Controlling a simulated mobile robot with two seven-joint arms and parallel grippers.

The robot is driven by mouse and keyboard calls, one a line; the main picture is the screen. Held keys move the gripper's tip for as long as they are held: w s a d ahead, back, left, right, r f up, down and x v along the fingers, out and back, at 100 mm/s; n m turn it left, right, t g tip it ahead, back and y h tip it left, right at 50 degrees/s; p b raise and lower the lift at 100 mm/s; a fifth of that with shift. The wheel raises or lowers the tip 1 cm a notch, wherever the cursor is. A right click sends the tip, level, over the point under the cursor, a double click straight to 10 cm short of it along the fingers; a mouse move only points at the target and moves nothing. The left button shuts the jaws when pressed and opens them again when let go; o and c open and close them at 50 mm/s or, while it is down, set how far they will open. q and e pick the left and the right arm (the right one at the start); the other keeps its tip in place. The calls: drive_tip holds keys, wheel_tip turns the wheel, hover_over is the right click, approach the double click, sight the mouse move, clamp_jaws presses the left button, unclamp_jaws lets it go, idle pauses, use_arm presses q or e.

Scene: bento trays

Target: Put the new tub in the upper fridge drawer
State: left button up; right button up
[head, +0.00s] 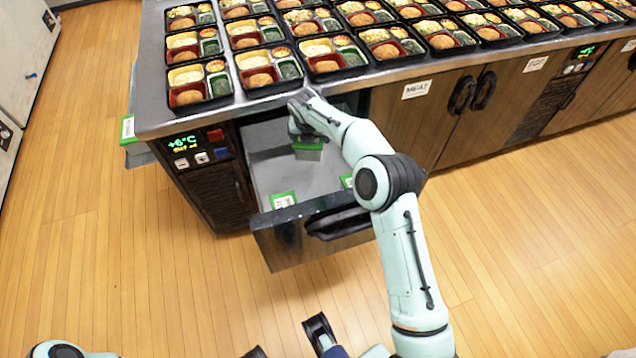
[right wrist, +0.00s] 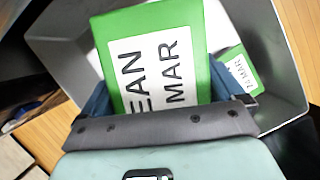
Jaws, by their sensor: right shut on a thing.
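The tub with a green lid (head: 308,147) is held by my right gripper (head: 303,132) over the open fridge drawer (head: 318,222), towards its back. In the right wrist view the lid (right wrist: 195,38) fills the space between the fingers; its white label is partly hidden and reads "EAN" and "MAR". Two other green-lidded tubs sit in the drawer near its front, one at left (head: 283,200) and one partly behind my arm (head: 347,181). One shows a label ending in "MAR" in the right wrist view (right wrist: 242,70). My left gripper (head: 290,340) is cut off at the bottom edge.
The counter (head: 153,112) holds rows of filled bento trays (head: 198,85) close above the drawer. A control panel (head: 185,143) reads +6°C. Another green-labelled item (head: 128,127) is at the counter's left side. Closed cupboards, one marked MEAT (head: 417,89), are at right. The wood floor is clear.

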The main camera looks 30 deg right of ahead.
drive_tip(key=shift+d+f, duration=0.2)
drive_tip(key=shift+f, duration=0.2)
wheel_tip(320, 180, down, 15)
drive_tip(key=b, duration=0.2)
drive_tip(key=shift+f+b, duration=0.2)
drive_tip(key=shift+b, duration=0.15)
use_arm(q)
drive_tip(key=w+a+f+t, duration=0.1)
drive_tip(key=w+a+f, duration=0.1)
drive_tip(key=w+f, duration=0.2)
drive_tip(key=shift+w+t+y+b, duration=0.3)
use_arm(e)
drive_tip(key=shift+f, duration=1.85)
drive_tip(key=shift+f, duration=0.15)
drive_tip(key=o, duration=0.9)
drive_tip(key=shift+a, duration=0.1)
use_arm(q)
drive_tip(key=shift+g, duration=0.7)
drive_tip(key=shift+s+d+r+p, duration=0.3)
drive_tip(key=shift+s+r+p, duration=0.2)
drive_tip(key=shift+s, duration=0.2)
drive_tip(key=shift+s+d+r+p, duration=0.35)
drive_tip(key=shift+s+r+p, duration=0.1)
drive_tip(key=shift+s+r, duration=0.25)
drive_tip(key=shift+s+d+r+p, duration=0.3)
drive_tip(key=shift+s+r+p, duration=0.2)
drive_tip(key=shift+s, duration=0.25)
use_arm(e)
drive_tip(key=shift+v, duration=6.1)
